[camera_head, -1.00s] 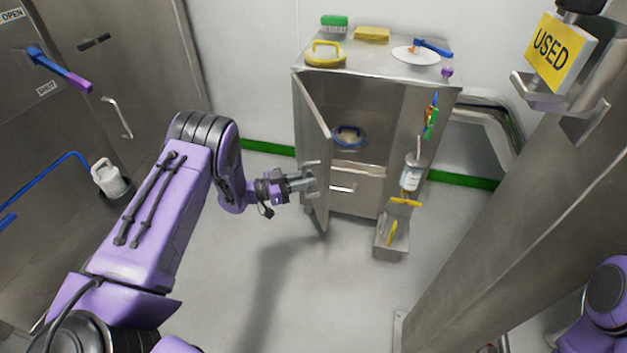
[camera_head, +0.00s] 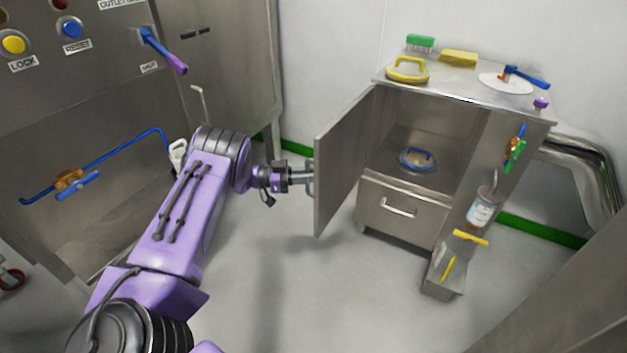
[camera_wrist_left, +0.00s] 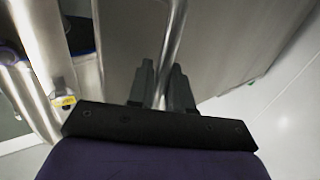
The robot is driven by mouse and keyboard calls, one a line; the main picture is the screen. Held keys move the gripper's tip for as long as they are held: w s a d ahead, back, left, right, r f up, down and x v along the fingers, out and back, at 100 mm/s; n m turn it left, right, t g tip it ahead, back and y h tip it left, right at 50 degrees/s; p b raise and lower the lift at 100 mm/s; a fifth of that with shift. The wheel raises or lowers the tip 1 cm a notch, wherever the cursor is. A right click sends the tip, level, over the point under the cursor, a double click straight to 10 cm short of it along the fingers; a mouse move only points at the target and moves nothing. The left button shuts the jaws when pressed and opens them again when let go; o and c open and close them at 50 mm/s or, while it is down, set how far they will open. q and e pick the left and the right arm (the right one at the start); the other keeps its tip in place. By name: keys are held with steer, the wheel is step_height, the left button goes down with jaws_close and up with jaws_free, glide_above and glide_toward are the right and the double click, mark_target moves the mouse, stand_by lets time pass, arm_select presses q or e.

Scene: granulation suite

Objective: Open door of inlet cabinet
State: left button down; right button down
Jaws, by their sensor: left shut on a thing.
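The steel cabinet (camera_head: 497,139) stands at the right in the head view, its upper compartment open to view. Its door (camera_head: 345,165) is hinged on the cabinet's left side and stands swung well out to the left. My left gripper (camera_head: 309,177) is at the door's outer face. In the left wrist view my left gripper (camera_wrist_left: 163,88) is shut on the door handle (camera_wrist_left: 174,40), a bright metal bar between its fingers. In the head view the handle is mostly hidden by the gripper. My right gripper is out of view.
A blue-rimmed round port (camera_head: 417,159) is inside the cabinet, above a drawer (camera_head: 401,210). A green brush (camera_head: 420,42), yellow block (camera_head: 458,58) and yellow ring (camera_head: 407,71) are on top. A steel control panel (camera_head: 85,115) stands left. Floor below the door is clear.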

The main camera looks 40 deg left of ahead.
arm_select(q)
steer(key=shift+a, duration=0.1)
steer(key=c, duration=1.2)
jaws_free()
steer(key=shift+w, duration=0.1)
steer(key=v, duration=1)
steer(key=shift+s+a, duration=0.15)
steer(key=shift+s, duration=0.1)
steer(key=shift+f, duration=0.1)
